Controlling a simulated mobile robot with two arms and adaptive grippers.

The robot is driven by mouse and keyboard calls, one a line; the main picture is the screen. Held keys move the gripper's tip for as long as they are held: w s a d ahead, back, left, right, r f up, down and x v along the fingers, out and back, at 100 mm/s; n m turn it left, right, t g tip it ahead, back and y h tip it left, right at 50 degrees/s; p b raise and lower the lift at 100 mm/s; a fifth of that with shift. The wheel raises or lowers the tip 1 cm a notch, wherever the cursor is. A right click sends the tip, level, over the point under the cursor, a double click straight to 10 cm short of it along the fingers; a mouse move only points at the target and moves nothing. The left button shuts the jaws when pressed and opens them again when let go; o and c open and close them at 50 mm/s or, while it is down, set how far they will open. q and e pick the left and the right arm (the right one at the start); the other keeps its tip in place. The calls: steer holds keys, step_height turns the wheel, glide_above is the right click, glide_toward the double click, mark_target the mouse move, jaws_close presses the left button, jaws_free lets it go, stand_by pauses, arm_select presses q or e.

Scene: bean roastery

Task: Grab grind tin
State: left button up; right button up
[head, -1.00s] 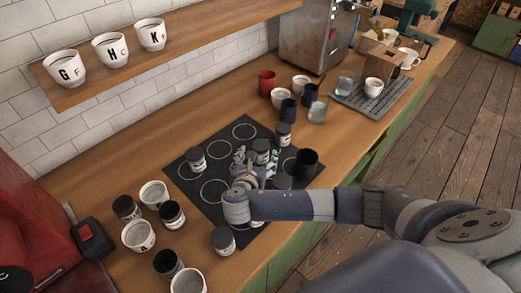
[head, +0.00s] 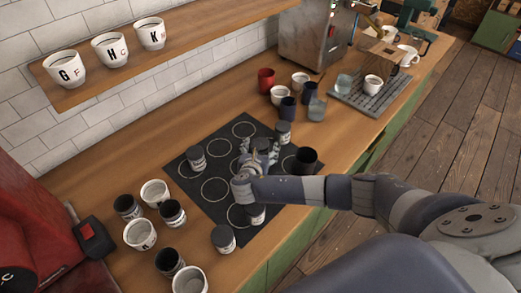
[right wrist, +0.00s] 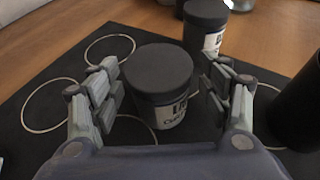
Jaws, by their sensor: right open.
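A dark-lidded tin with a white label (right wrist: 168,112) stands upright on the black mat (right wrist: 45,150), between the spread fingers of my right gripper (right wrist: 163,92). The gripper is open, with a finger on each side and a visible gap to the tin. The label is only partly readable. In the head view my right gripper (head: 257,155) is over the mat's middle and partly hides this tin (head: 262,144). A second similar tin (right wrist: 205,25) stands just behind it. My left gripper is not in view.
More tins stand on the mat, one at left (head: 197,158) and one at the front edge (head: 223,238). A dark cup (head: 306,161) is close to the right of my gripper. Cups and tins crowd the counter's left; a drip tray (head: 372,100) is at the back right.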

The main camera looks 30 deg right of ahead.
steer(key=c, duration=1.2)
steer(key=shift+r, duration=0.1)
